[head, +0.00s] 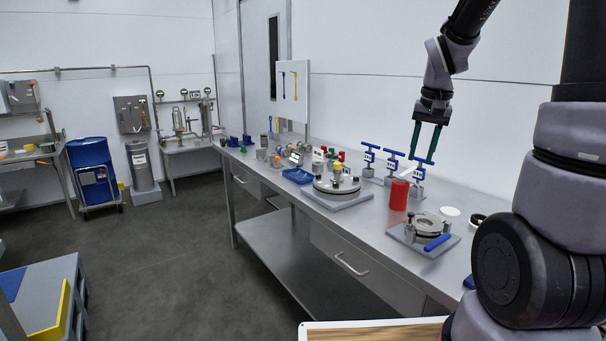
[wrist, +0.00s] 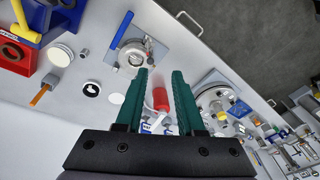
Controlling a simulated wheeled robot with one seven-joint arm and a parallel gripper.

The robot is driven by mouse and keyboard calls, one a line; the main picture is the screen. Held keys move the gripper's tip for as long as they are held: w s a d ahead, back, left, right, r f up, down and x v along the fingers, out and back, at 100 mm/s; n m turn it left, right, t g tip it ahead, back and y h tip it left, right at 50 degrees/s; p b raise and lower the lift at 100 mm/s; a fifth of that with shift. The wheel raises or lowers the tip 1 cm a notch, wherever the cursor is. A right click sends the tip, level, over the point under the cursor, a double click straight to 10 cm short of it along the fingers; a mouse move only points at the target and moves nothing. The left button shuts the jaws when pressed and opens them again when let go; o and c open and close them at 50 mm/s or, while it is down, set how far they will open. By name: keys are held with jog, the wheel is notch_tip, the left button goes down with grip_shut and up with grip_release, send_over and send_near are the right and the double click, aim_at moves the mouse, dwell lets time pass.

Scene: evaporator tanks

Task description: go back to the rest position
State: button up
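My gripper (head: 423,154) hangs above the right part of the steel workbench (head: 345,222) with its teal fingers pointing down. The fingers are apart and nothing is between them; the wrist view shows the same open gap (wrist: 159,76). A red cylinder (head: 399,194) stands on the bench below the gripper. In the wrist view the red cylinder (wrist: 160,98) shows through the gap, farther off than the fingertips. Blue T-handled pieces (head: 392,156) stand on the bench close below and behind the fingers in the head view.
A grey plate with a round flange (head: 425,227) and a blue bar (head: 437,242) lies near the front edge. A larger round fixture (head: 337,186) and a blue tray (head: 298,176) are farther left. A white tool board (head: 294,92) stands behind. Space above the bench is mostly clear.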

jog(key=s+a+r+t, duration=0.2)
jog(key=s+a+r, duration=0.1)
jog(key=s+r, duration=0.3)
jog(key=s+a+r+t+y, duration=0.1)
jog(key=s+a+r+t, duration=0.2)
jog(key=s+r, duration=0.3)
jog(key=s, duration=0.4)
jog(key=shift+s+n+y, duration=0.25)
jog(key=shift+n+y, duration=0.05)
jog(key=shift+n, duration=0.1)
jog(key=shift+d, duration=0.1)
